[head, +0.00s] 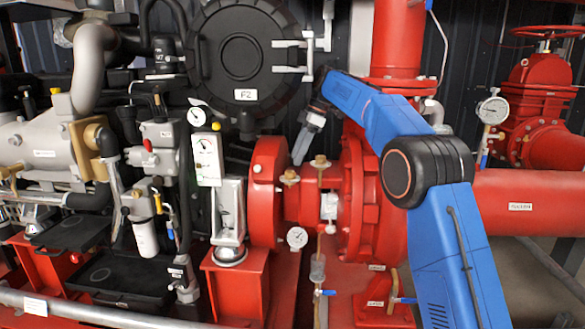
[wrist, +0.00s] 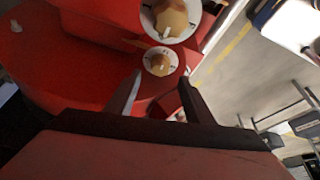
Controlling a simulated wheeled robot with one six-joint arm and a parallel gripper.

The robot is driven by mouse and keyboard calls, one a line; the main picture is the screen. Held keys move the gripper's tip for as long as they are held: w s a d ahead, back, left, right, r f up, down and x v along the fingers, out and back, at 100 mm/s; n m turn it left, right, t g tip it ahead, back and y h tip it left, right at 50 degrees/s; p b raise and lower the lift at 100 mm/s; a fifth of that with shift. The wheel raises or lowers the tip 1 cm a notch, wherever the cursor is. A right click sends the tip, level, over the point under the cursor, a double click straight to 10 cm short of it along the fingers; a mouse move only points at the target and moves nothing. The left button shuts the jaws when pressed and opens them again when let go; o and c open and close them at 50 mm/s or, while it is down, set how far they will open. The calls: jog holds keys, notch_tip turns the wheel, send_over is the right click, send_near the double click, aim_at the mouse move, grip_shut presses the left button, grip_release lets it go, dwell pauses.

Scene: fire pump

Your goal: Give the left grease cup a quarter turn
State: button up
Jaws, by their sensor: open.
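The left grease cup (head: 289,177) is a small brass cap on the red pump housing in the head view. A second brass cup (head: 320,161) stands to its right. My gripper (head: 299,157) points down just above and slightly right of the left cup. In the wrist view my gripper (wrist: 160,78) is open and empty. A smaller brass cup on a pale marked ring (wrist: 160,62) shows between its fingertips, seemingly beyond them. A larger brass cup (wrist: 172,18) lies above it in that picture. I cannot tell for sure which wrist-view cup is the left one.
A round black cover (head: 243,57) stands behind my gripper. A white gauge panel (head: 207,158) is to the left. A small dial gauge (head: 297,237) hangs below the cups. A red vertical pipe (head: 400,40) rises behind my arm.

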aim_at(290, 171)
jog(key=shift+x, duration=2.6)
jog(key=c, duration=1)
jog(key=shift+c, duration=0.2)
jog(key=shift+m, duration=0.4)
jog(key=m+t, duration=0.1)
jog(key=m, duration=0.1)
jog(key=m+t, duration=0.1)
jog(key=m, duration=0.1)
jog(key=shift+s, duration=0.2)
jog(key=shift+m+t+h, duration=0.4)
jog(key=shift+m+t, duration=0.2)
jog(key=shift+m, duration=1.4)
